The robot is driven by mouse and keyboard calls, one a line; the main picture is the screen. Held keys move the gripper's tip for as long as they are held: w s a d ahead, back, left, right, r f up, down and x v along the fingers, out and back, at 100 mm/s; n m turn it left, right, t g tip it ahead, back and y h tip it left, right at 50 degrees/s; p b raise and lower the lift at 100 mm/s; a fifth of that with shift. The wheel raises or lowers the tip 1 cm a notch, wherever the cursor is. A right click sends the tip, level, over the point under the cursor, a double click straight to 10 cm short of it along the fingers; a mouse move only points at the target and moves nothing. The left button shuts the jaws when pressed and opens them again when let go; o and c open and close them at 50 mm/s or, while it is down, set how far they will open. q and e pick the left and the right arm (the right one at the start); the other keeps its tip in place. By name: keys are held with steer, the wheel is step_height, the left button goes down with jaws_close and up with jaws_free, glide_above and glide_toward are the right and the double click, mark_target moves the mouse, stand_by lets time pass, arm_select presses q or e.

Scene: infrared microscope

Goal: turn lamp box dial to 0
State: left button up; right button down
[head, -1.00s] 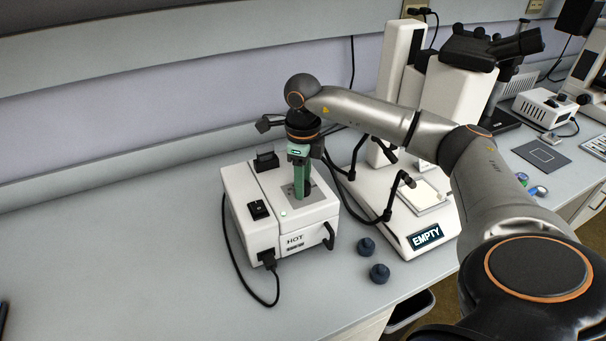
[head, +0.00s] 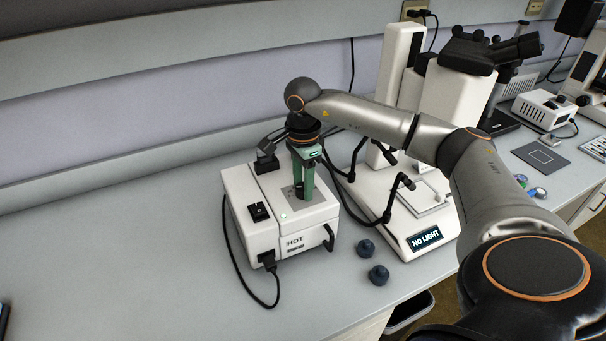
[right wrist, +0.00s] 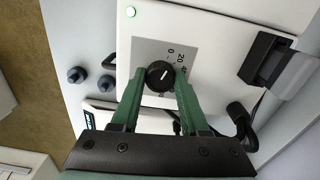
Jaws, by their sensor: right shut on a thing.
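The white lamp box (head: 240,230) stands on the bench, with "HOT" written on its front. Its black dial (right wrist: 160,75) sits on a grey scale plate (right wrist: 150,50) on the top face, with 0, 20 and 40 readable. The dial's white mark is small, and I cannot tell exactly which number it meets. My right gripper (head: 304,192) points down onto the box top with its green fingers. In the right wrist view the fingers (right wrist: 160,85) are shut on the dial, one on each side. My left gripper is not in view.
The microscope (head: 455,100) stands right of the box, its base display (head: 424,238) reading "NO LIGHT". Two dark knobs (head: 366,247) (head: 378,275) lie on the bench in front. A black cable (head: 253,295) hangs from the box.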

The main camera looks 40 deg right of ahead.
steer(key=shift+n, duration=0.5)
steer(key=shift+c, duration=2)
jaws_free()
step_height(320, 180, up, 13)
steer(key=shift+f, duration=0.2)
